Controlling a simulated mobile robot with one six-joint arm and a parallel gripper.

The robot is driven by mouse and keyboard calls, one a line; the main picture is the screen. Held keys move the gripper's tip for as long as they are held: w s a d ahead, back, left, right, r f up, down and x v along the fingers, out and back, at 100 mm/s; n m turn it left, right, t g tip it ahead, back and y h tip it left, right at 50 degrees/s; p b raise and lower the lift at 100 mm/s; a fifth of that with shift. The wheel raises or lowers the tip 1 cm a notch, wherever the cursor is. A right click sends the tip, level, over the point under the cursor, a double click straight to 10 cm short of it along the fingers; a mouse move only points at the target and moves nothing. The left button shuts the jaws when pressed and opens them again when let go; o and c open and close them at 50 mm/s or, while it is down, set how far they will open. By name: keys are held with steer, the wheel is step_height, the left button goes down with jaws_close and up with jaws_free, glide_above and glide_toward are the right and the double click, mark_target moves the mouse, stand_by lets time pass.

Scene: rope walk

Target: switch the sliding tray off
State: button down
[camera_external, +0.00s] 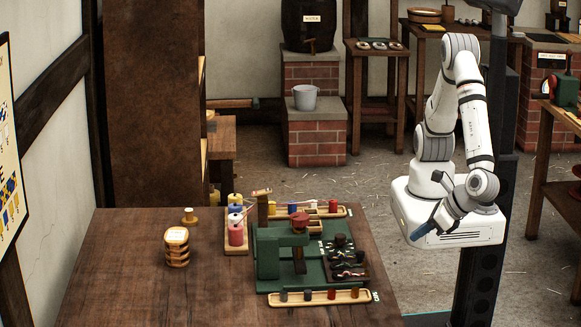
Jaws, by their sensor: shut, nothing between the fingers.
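A green machine (268,258) stands on the wooden table with a reddish round part on top. A dark tray (362,277) holding several small dark and pale pieces sits at the right side of its green base; it may be the sliding tray, but I cannot tell for sure. No switch can be made out clearly at this size. My gripper (423,233) is shut and empty. It hangs in front of my white base, to the right of the machine and apart from it, pointing down and left.
A long wooden tray (347,296) of spools lies along the machine's front, and another spool tray (343,212) lies behind it. Coloured spools (236,235) stand left of the machine. A stack of wooden rings (177,262) stands farther left. The table's left front (150,300) is clear.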

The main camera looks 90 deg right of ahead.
mark_target(336, 267)
steer(key=shift+w, duration=0.1)
steer(key=x, duration=1)
steer(key=shift+w+d+p, duration=0.15)
steer(key=shift+d+p, duration=0.1)
steer(key=shift+p, duration=0.15)
steer(key=shift+w+d, duration=0.25)
steer(key=shift+w, duration=0.3)
steer(key=shift+w+d, duration=0.25)
steer(key=shift+w, duration=0.25)
steer(key=shift+w+d+p, duration=0.25)
steer(key=shift+w+p, duration=0.05)
steer(key=shift+w, duration=0.2)
steer(key=w+b, duration=0.1)
steer(key=w, duration=0.9)
steer(key=shift+r, duration=0.1)
steer(key=shift+a, duration=0.1)
